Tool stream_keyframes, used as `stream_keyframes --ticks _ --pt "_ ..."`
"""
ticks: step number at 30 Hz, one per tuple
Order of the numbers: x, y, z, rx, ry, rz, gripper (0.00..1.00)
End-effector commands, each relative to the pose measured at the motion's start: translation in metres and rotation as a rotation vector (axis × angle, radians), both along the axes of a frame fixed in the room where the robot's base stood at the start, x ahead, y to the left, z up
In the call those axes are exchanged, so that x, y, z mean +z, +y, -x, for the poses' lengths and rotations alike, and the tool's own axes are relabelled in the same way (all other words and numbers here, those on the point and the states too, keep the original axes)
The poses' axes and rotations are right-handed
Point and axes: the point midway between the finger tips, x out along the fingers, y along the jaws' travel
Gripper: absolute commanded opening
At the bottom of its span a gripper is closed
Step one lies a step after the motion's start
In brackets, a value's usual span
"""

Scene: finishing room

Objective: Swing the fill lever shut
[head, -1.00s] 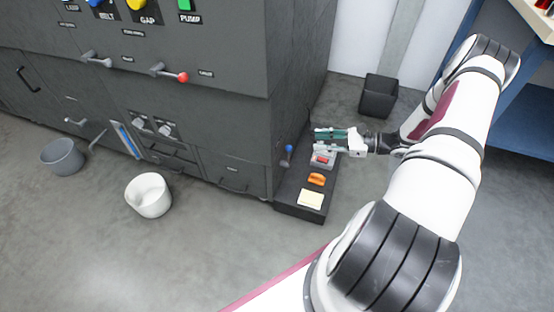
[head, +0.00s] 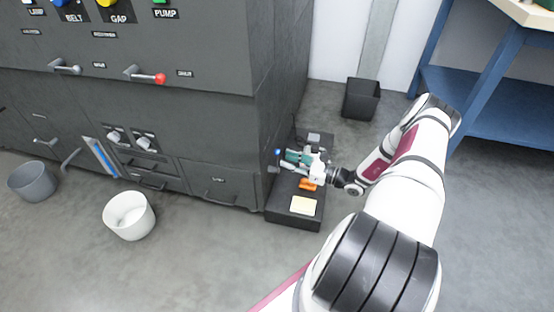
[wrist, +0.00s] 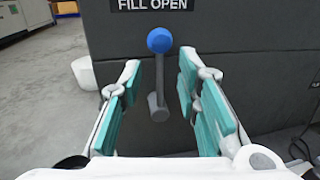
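The fill lever is a grey shaft with a blue knob (wrist: 160,41), standing upright from a grey pivot (wrist: 158,109) on the dark machine side, under a "FILL OPEN" label (wrist: 155,5). In the head view its blue knob (head: 278,152) shows just left of my gripper's tips. My gripper (wrist: 160,68) is open and empty, with one teal-padded finger on each side of the lever in the wrist view. Clear gaps show on both sides of the shaft. I cannot tell how deep the lever sits between the fingers. My gripper (head: 287,158) is above a low black plinth (head: 282,218).
An orange item (head: 308,184) and a pale yellow pad (head: 303,206) lie on the plinth below my gripper. A black bin (head: 361,100) stands behind. A white bucket (head: 130,216) and a grey bucket (head: 33,181) stand on the floor at left. A blue bench (head: 492,110) is at right.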

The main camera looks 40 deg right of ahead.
Motion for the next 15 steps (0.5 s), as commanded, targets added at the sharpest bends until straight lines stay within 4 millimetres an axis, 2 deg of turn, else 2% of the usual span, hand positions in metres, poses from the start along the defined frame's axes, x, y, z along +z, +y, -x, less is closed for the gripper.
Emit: stream_keyframes --ticks 6,15 --pt "-0.002 0.016 -0.032 0.002 0.000 0.001 0.30" --pt "0.000 0.024 -0.048 0.000 0.000 0.001 0.30"
